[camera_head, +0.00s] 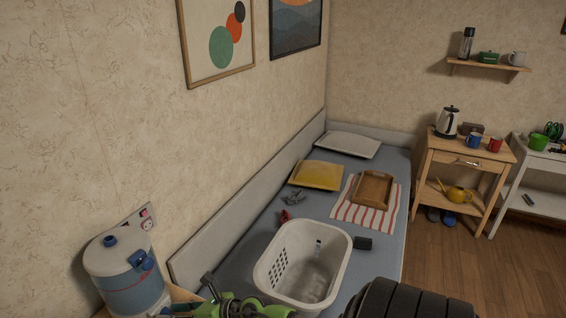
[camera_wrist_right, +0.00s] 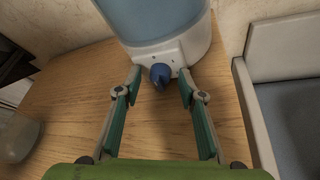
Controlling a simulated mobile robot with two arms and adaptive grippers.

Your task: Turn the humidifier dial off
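The humidifier stands on a wooden surface at the lower left of the head view (camera_head: 125,275), with a pale top, a blue tank and a white base. In the right wrist view its white base (camera_wrist_right: 185,50) carries a blue dial (camera_wrist_right: 160,73) on the front. My right gripper (camera_wrist_right: 160,80) is open, with its two fingertips on either side of the dial; I cannot tell whether they touch it. Part of my green right gripper also shows at the bottom of the head view. The dial is hidden in the head view. My left gripper is not in view.
The wooden top (camera_wrist_right: 65,90) around the humidifier is mostly clear, with a glass-like object (camera_wrist_right: 17,138) at left. A wall stands behind.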

